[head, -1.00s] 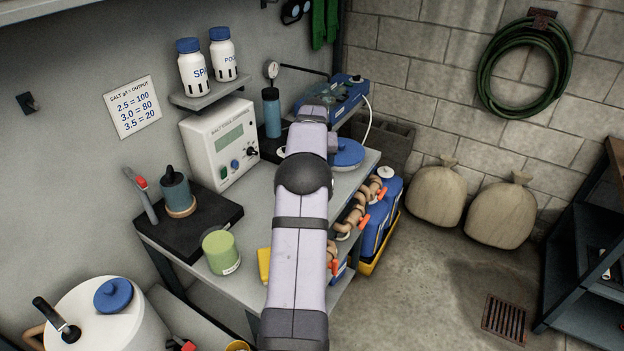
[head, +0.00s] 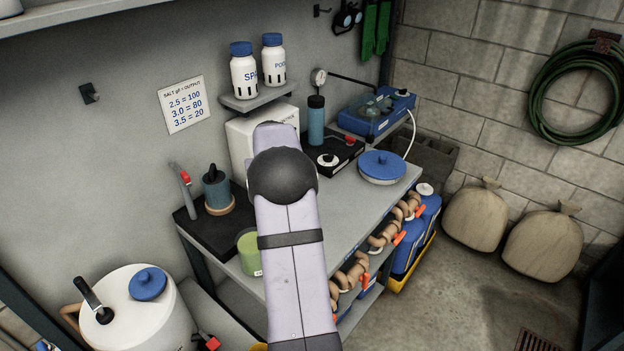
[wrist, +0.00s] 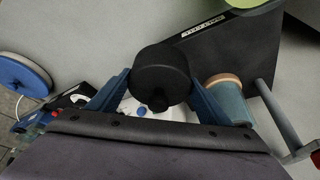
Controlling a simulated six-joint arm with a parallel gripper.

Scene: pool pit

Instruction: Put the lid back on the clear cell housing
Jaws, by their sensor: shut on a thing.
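In the wrist view my gripper (wrist: 160,98) has its two blue fingers shut on a round black piece (wrist: 160,70), which looks like the lid. It is held up in front of the black mat (wrist: 205,35). In the head view my arm hides the gripper and this piece, in front of the white control box (head: 238,140). I cannot pick out the clear cell housing for sure. Some clear, greenish parts (head: 378,106) show in the blue case at the back of the bench.
A green jar (head: 248,252) is near the front edge. A blue-topped white dish (head: 382,166) stands on the right. Bare bench top lies between jar and dish.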

